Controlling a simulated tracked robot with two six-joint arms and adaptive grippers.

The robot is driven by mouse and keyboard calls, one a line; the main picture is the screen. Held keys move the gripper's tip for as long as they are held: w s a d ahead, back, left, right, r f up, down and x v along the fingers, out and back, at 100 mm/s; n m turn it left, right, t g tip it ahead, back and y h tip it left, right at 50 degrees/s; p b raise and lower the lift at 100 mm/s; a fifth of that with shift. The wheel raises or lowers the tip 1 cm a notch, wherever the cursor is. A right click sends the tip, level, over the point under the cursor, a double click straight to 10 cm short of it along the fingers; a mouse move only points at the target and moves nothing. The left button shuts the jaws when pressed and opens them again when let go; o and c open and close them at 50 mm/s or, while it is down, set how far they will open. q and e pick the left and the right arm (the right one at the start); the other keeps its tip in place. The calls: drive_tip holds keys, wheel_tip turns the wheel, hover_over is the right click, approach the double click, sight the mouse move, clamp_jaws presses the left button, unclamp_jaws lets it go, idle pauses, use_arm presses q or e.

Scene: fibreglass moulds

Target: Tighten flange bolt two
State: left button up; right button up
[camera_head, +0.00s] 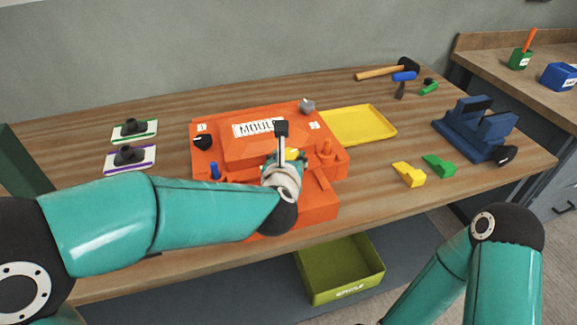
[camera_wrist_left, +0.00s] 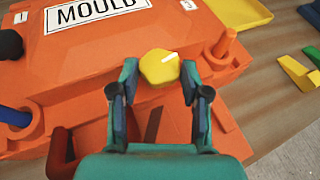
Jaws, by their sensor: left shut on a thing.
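The orange mould (camera_head: 240,150) lies on the wooden bench with a white "MOULD" label on top, and it fills much of the left wrist view (camera_wrist_left: 90,55). A yellow bolt head (camera_wrist_left: 160,68) with a white mark sits at the mould's near side. It also shows in the head view (camera_head: 292,155), partly hidden by my gripper. My left gripper (camera_wrist_left: 159,80) is shut on the yellow bolt head, one finger on each side. I cannot read a number for this bolt. My right gripper is out of view; only part of that arm shows.
A black knob (camera_head: 203,142), a blue peg (camera_head: 215,170), an orange peg (camera_head: 326,148) and a grey knob (camera_head: 307,106) surround the mould. A yellow tray (camera_head: 385,118), wedges (camera_head: 409,174) and a blue vice-like fixture (camera_head: 470,135) stand right. The front right bench is clear.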

use_arm(q)
drive_tip(key=o, duration=1.1)
drive_tip(key=v, duration=1.2)
drive_tip(key=shift+d, duration=0.1)
